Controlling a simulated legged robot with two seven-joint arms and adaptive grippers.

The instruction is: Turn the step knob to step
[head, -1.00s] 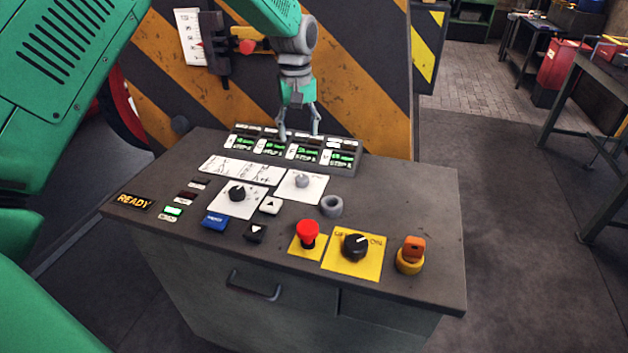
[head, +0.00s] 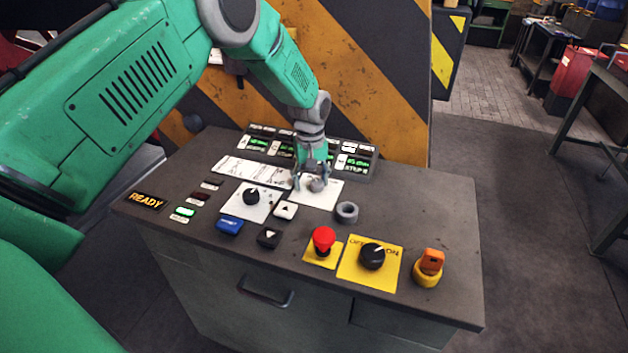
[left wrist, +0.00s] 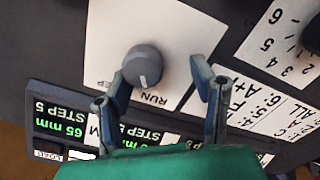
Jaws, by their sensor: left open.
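The step knob is a round grey knob (left wrist: 143,66) with a white mark, on a white plate (left wrist: 185,40) lettered RUN and, partly hidden, STEP. In the left wrist view its mark points down the picture, toward the RUN lettering. In the head view the knob (head: 316,185) sits on the console behind the grey ring. My left gripper (head: 312,183) is open, its fingers pointing down at the knob. In the left wrist view the gripper (left wrist: 158,70) has the knob closer to its left finger; I cannot tell whether they touch. My right gripper is not in view.
A black knob (head: 251,197) and an up-arrow button (head: 286,210) lie left of the step plate. A grey ring (head: 347,212), red button (head: 323,240), yellow-plated black knob (head: 372,256) and orange key switch (head: 430,264) stand nearer the front. A display strip (head: 357,158) lies behind.

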